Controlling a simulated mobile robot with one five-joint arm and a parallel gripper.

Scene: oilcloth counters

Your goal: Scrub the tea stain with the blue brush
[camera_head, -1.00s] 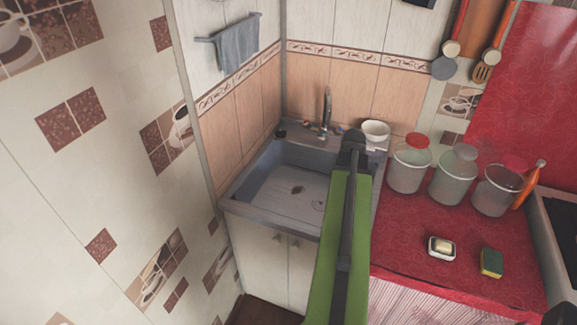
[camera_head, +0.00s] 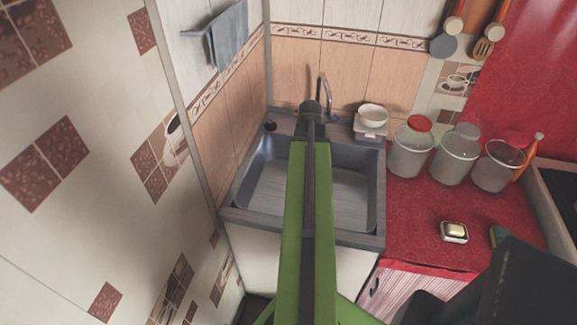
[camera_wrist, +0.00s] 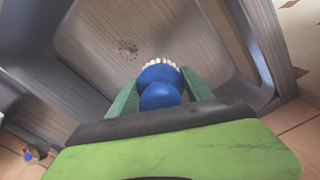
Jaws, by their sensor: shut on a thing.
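My gripper (camera_wrist: 160,92) is shut on the blue brush (camera_wrist: 160,95), between two green fingers in the wrist view. The brush's white bristles (camera_wrist: 163,64) point away from my wrist, over the grey sink (camera_wrist: 85,30). I cannot tell whether they touch the basin. A round speckled dark patch (camera_wrist: 128,48) lies on the basin floor beyond the bristles; it may be the drain or the stain. In the head view my green arm reaches across the sink (camera_head: 363,190) and hides part of the basin, the brush and my gripper. I make out no tea stain there.
A faucet (camera_head: 324,98) and a white bowl (camera_head: 373,115) stand behind the sink. Several jars (camera_head: 410,150) and a soap dish (camera_head: 454,232) stand on the red counter (camera_head: 425,205) at right. A tiled wall (camera_head: 90,130) is close on the left.

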